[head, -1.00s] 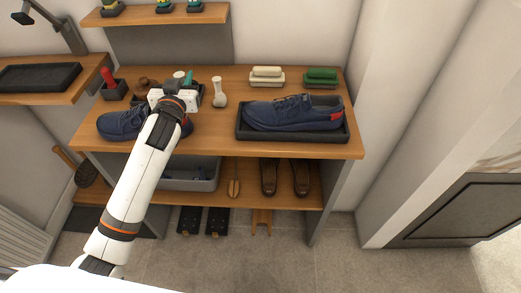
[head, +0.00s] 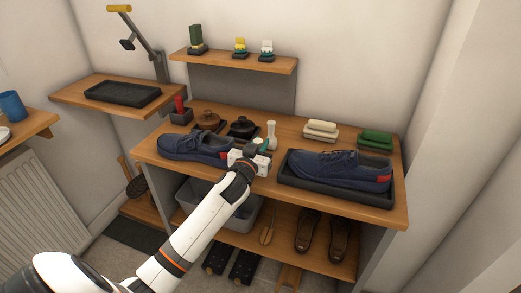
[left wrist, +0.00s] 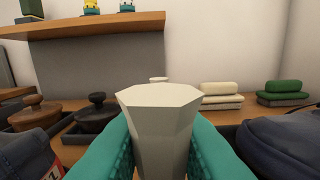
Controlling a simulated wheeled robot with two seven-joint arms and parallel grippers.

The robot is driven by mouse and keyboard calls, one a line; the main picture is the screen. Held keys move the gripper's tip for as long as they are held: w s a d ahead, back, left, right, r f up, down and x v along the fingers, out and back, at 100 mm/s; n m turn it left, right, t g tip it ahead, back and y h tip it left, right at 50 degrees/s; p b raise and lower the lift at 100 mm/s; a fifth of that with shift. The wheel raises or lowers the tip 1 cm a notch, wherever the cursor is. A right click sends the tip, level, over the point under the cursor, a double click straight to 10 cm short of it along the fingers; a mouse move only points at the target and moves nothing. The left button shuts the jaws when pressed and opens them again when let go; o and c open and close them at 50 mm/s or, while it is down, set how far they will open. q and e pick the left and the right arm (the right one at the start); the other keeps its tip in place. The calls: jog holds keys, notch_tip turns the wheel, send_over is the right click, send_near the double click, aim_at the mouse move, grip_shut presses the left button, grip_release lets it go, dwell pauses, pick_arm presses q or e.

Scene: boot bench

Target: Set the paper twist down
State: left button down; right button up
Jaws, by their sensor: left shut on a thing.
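The paper twist (left wrist: 160,120) is a pale, faceted piece, wide at the top, upright in the left wrist view. My left gripper (head: 258,147) is shut on it, with teal fingers on both sides. In the head view the gripper is over the bench (head: 225,174), between the two navy shoes; the twist is mostly hidden there. I cannot tell whether its base touches the bench. The left shoe (head: 190,146) is on the bench; the right shoe (head: 340,168) is in a black tray (head: 335,186). My right gripper is not in view.
A white, narrow-waisted piece (head: 271,136) stands behind the gripper. A brown lidded pot (head: 208,121) and a black one (head: 243,128) stand to its left. Cream (head: 321,129) and green (head: 376,138) blocks are at the back right. A small shelf (head: 235,62) is above.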

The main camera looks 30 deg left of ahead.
pick_arm(q)
jog(key=shift+f, duration=0.75)
jog(key=shift+f, duration=0.15)
jog(key=c, duration=1.3)
grip_release()
